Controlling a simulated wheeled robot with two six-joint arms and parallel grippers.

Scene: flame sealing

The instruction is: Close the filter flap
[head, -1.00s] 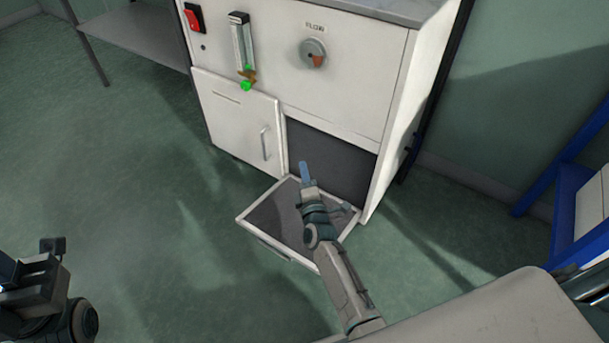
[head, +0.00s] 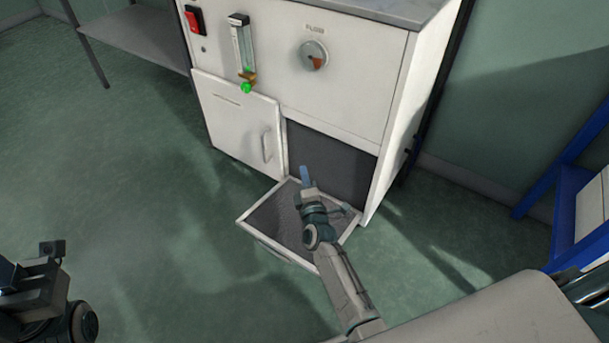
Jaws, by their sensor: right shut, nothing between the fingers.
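The filter flap (head: 266,222) hangs open at the lower right of the white cabinet (head: 262,60). It is hinged along its bottom edge and lies folded out low near the floor, with its dark inner face up and a pale rim. The dark filter opening (head: 335,165) above it is uncovered. My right gripper (head: 305,174) is shut and empty, in front of the opening and over the flap. My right arm hides part of the flap, and I cannot tell whether they touch. My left gripper (head: 28,285) is at the lower left, away from the cabinet; its fingers do not show clearly.
A closed white door (head: 238,120) with a handle is left of the opening. A red switch (head: 194,18), a flow tube (head: 241,45) and a dial (head: 314,56) are above. A blue-framed rack (head: 560,190) stands at the right. The floor at left is clear.

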